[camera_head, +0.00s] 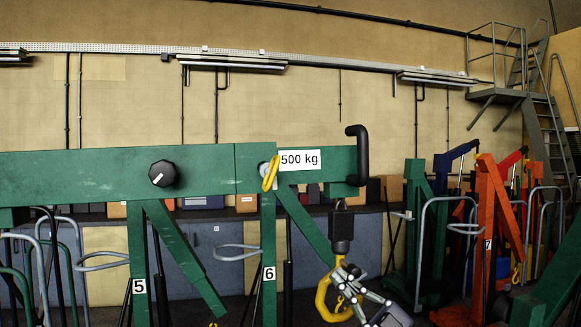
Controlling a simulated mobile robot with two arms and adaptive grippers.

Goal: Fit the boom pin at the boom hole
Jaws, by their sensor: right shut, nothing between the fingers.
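The green boom (205,168) runs level across the left and middle of the head view. A yellow ring (270,175) with a grey round part behind it sits on the boom just left of the 500 kg label; it looks like the boom pin's handle, and how deep the pin sits cannot be seen. The boom hole itself does not show clearly. My right gripper (347,283) is shut and empty, low in front of the yellow hook (323,298) below the boom's end; whether they touch is unclear. My left gripper is out of view.
A black knob (162,173) and a black bent handle (358,155) stick out from the boom. Green posts numbered 5 (139,287) and 6 (269,273) stand below it. An orange crane (486,225) stands at right. Blue-grey cabinets (215,262) line the wall.

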